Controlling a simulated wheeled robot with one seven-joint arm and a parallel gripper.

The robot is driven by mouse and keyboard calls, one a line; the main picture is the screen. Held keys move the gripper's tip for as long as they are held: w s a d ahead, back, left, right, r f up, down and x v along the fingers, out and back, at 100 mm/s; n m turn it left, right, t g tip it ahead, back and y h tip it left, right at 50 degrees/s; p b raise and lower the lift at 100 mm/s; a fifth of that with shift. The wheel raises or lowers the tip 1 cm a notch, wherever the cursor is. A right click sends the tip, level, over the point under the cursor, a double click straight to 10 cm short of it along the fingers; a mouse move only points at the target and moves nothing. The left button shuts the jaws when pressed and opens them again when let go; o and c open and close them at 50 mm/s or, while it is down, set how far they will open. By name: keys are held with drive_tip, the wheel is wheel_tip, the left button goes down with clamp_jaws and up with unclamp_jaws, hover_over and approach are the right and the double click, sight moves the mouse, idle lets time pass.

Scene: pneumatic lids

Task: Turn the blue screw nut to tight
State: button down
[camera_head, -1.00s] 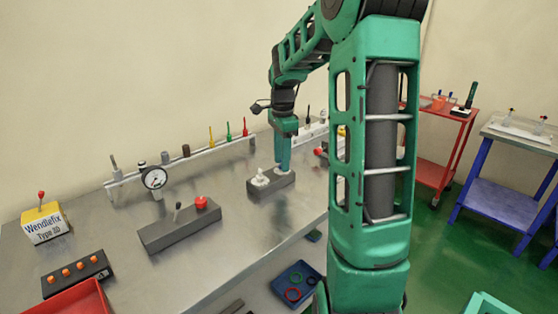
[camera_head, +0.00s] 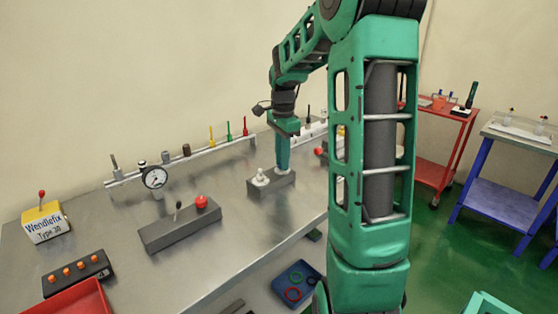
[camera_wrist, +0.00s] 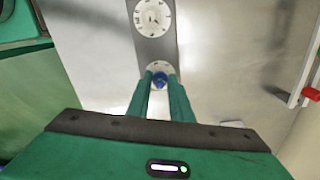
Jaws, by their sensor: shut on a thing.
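The blue screw nut (camera_wrist: 160,81) shows in the wrist view between the tips of my two green fingers. It sits on a white round dial at the near end of a grey block (camera_wrist: 152,50). My gripper (camera_wrist: 161,84) is shut on the nut from above. In the head view my gripper (camera_head: 283,168) points straight down at the right part of the grey block (camera_head: 261,189), and the nut is hidden there by the fingers. A second white dial with marks and a pale knob (camera_wrist: 152,18) is at the block's other end; its white fitting also shows in the head view (camera_head: 261,178).
A dark block with a red knob (camera_head: 201,202) and a lever stands to the left. A rail with a pressure gauge (camera_head: 154,177) and coloured levers runs along the wall. A blue tray (camera_head: 296,282) holds coloured rings. The metal tabletop around the block is mostly clear.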

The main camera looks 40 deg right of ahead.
drive_tip(key=n, duration=0.4)
drive_tip(key=shift+w, duration=0.15)
drive_tip(key=n, duration=0.5)
drive_tip(key=shift+r, duration=0.1)
drive_tip(key=n, duration=0.4)
drive_tip(key=shift+n, duration=2.5)
drive_tip(key=c, duration=1.6)
unclamp_jaws()
